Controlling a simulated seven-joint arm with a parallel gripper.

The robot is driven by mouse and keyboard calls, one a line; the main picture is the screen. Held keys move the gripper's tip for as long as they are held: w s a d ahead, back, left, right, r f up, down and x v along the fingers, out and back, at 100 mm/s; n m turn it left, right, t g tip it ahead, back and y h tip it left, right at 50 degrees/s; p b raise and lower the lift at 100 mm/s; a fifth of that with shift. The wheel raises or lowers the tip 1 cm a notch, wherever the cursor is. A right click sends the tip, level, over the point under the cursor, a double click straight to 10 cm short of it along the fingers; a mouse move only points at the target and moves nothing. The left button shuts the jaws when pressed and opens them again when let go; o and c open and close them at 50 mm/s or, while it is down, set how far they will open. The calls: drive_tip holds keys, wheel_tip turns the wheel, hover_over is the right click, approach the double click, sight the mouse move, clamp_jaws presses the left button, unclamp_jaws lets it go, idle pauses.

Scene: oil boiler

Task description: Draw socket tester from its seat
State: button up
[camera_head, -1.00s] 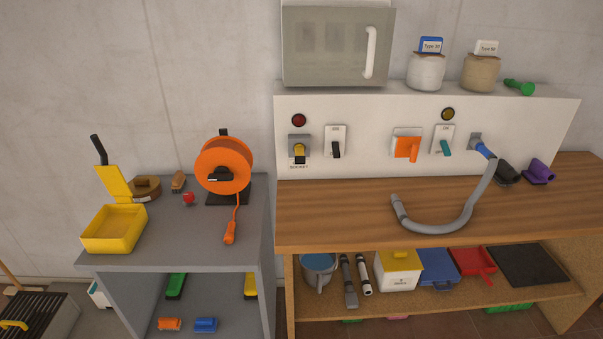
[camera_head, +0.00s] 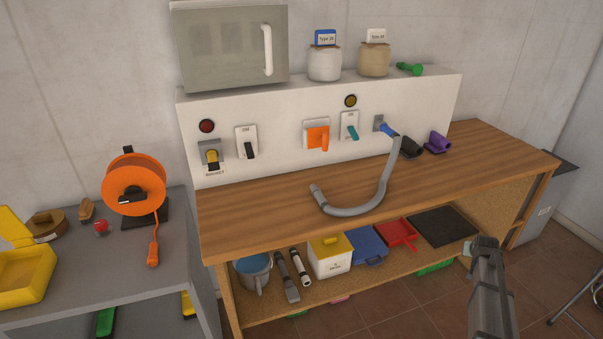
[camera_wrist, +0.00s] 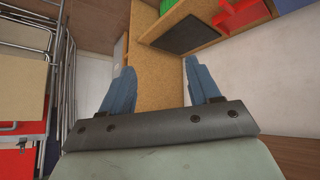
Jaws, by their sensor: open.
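A small yellow and black piece (camera_head: 212,157) sits in a grey wall socket at the left of the white panel (camera_head: 290,145), in the head view. It looks like the socket tester, above a small label that I cannot read for sure. My gripper (camera_wrist: 157,66) shows in the wrist view with its two bluish fingers wide apart and nothing between them. It points at the bench's shelf side and floor, and the yellow and black piece is not in that view. A grey part of my arm stands at the lower right of the head view, far from the socket.
A grey hose (camera_head: 355,211) with a blue end arches over the wooden worktop (camera_head: 265,205). An orange switch (camera_head: 318,136) and a black-handled switch (camera_head: 247,143) are on the panel. An orange cable reel (camera_head: 134,184) stands on the grey cabinet at left. The worktop's front left is clear.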

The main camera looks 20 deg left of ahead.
drive_tip(key=w+d+r+t, duration=0.1)
drive_tip(key=w+r+t, duration=0.1)
drive_tip(key=w+r, duration=0.55)
drive_tip(key=w+r+t, duration=0.2)
drive_tip(key=w+r, duration=0.2)
drive_tip(key=r, duration=0.7)
drive_tip(key=w+a+r+n+t, duration=0.1)
drive_tip(key=a+r+n, duration=0.3)
drive_tip(key=a+r, duration=0.35)
drive_tip(key=s+a+r+n+y, duration=0.1)
drive_tip(key=s+a+n, duration=0.3)
drive_tip(key=a, duration=0.7)
drive_tip(key=s+a+r+n+y, duration=0.15)
drive_tip(key=a+n, duration=0.35)
drive_tip(key=a, duration=0.5)
drive_tip(key=n+g+y, duration=0.2)
drive_tip(key=n+y, duration=0.8)
drive_tip(key=n, duration=2.2)
approach(213, 163)
drive_tip(key=x, duration=1.2)
